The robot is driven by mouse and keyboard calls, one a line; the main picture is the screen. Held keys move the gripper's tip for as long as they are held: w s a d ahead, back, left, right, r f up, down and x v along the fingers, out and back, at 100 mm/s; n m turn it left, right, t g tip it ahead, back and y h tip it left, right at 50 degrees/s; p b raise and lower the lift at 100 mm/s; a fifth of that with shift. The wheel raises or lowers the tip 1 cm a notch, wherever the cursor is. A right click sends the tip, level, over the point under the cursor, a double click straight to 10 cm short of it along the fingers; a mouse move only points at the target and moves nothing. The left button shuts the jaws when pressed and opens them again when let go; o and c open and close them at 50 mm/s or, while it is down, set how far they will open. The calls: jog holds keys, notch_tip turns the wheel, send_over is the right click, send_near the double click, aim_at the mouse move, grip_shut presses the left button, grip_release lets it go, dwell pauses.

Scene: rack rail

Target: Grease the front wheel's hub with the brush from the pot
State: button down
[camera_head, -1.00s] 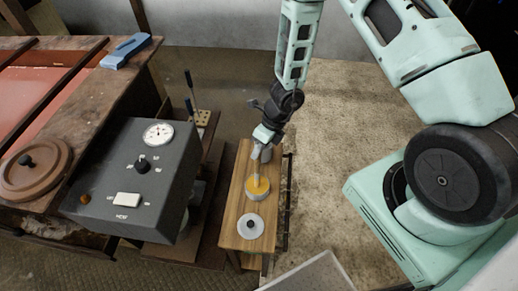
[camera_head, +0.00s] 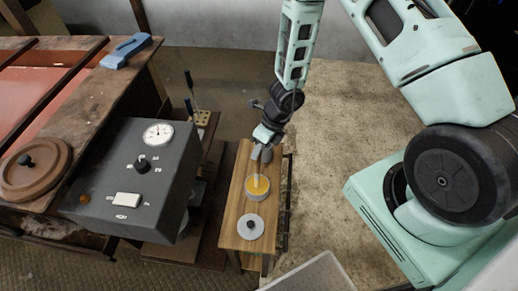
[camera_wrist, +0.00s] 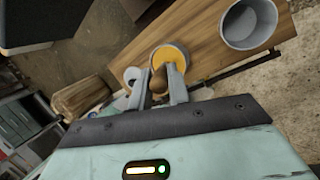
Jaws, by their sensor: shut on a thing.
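The pot (camera_head: 258,195) is a pale round tub of orange-yellow grease on a narrow wooden bench (camera_head: 237,212). In the wrist view the pot (camera_wrist: 185,58) is just beyond my fingertips. My gripper (camera_head: 262,160) is above the pot, pointing down, and it also shows in the wrist view (camera_wrist: 160,72). It is shut on the brush (camera_wrist: 158,86), whose brown handle shows between the fingers. The bristles are hidden, so I cannot tell how deep they are in the grease. A brown disc with a dark centre (camera_head: 40,170) is at far left; I cannot tell whether it is the front wheel.
An empty grey cup (camera_wrist: 248,25) stands on the same bench. A dark control box (camera_head: 130,180) with a gauge is to the left. A blue tool (camera_head: 125,50) lies on the brown edge.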

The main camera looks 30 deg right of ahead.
jog(key=shift+r+p, duration=2.85)
jog(key=shift+r, duration=0.65)
